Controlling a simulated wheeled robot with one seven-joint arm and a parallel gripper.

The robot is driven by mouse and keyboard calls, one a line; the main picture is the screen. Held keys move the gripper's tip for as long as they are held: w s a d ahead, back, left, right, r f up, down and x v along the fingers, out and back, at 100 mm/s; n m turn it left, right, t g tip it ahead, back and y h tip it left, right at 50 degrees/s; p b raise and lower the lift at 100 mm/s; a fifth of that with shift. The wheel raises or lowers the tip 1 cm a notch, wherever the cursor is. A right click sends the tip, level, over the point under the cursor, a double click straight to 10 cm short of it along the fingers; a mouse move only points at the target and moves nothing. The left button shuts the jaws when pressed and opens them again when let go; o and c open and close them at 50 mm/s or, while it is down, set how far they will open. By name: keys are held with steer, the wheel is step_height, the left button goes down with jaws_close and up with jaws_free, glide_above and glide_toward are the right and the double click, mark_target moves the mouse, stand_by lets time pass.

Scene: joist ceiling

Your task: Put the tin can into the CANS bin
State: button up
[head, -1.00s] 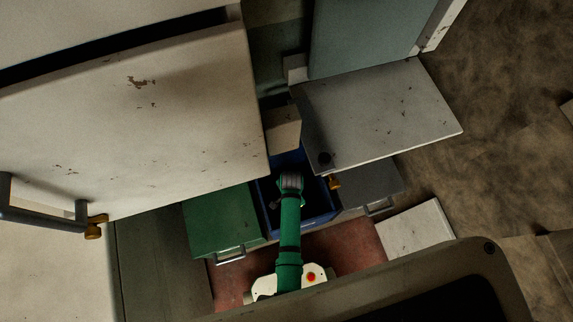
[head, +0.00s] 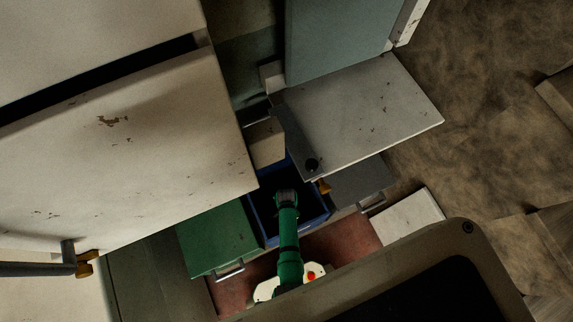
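My green arm reaches up the picture in the head view, with its dark end joint over an open blue bin (head: 264,222). The gripper itself is hidden below that joint, so its fingers and anything in them do not show. No tin can can be made out. A green box-like bin (head: 215,240) with a front handle stands left of the blue one. A dark grey one (head: 360,183) stands to its right. I can read no label, so I cannot tell which is the CANS bin.
A large worn cream panel (head: 130,150) fills the left. A white worn board (head: 370,115) overhangs the right side of the blue bin. A tan block (head: 266,143) stands behind the bin. A white slab (head: 410,216) lies at right. Brown floor (head: 490,120) is open farther right.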

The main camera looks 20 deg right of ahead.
steer(key=shift+f, duration=0.25)
steer(key=o, duration=1.1)
steer(key=shift+o, duration=0.2)
step_height(320, 180, up, 12)
steer(key=shift+r, duration=0.15)
